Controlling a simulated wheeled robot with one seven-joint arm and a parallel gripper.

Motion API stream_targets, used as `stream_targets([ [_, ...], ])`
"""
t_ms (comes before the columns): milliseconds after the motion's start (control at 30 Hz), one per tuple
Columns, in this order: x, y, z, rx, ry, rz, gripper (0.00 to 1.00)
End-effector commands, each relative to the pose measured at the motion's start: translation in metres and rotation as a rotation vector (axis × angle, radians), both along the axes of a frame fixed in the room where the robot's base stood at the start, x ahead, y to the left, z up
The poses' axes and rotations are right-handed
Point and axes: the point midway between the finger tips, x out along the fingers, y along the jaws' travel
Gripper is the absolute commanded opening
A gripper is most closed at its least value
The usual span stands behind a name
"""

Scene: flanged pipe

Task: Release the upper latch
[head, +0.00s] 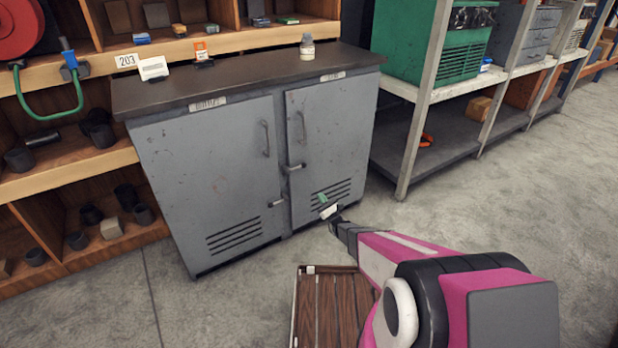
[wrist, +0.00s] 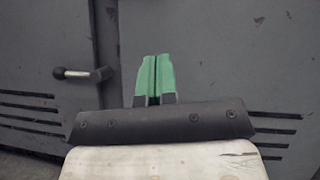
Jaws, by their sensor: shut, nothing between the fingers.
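The upper latch (head: 295,167) is a short lever at the seam between the two doors of a grey cabinet, on the right door's edge. A lower latch (head: 277,203) sits below it, and a lever that looks like this lower latch shows at the left in the wrist view (wrist: 82,73). My gripper (head: 321,197) is shut and empty, its green fingertips together in the wrist view (wrist: 155,68). It is in front of the right door near its vent slots, below and right of the upper latch, touching neither latch. The upper latch is out of the wrist view.
The cabinet's right door (head: 330,130) and left door (head: 205,175) look closed, each with a bar handle. A small bottle (head: 307,46) stands on the top. A wooden pallet (head: 325,310) lies on the floor in front. Shelving (head: 412,130) stands to the right.

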Motion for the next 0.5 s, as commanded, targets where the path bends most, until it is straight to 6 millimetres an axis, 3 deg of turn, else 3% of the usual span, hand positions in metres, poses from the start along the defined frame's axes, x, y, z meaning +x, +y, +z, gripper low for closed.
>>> stream_targets([
  [167,0.009,0.008,0.008,-0.001,-0.003,0.001,0.00],
  [500,0.047,0.042,0.040,-0.001,-0.001,0.002,0.00],
])
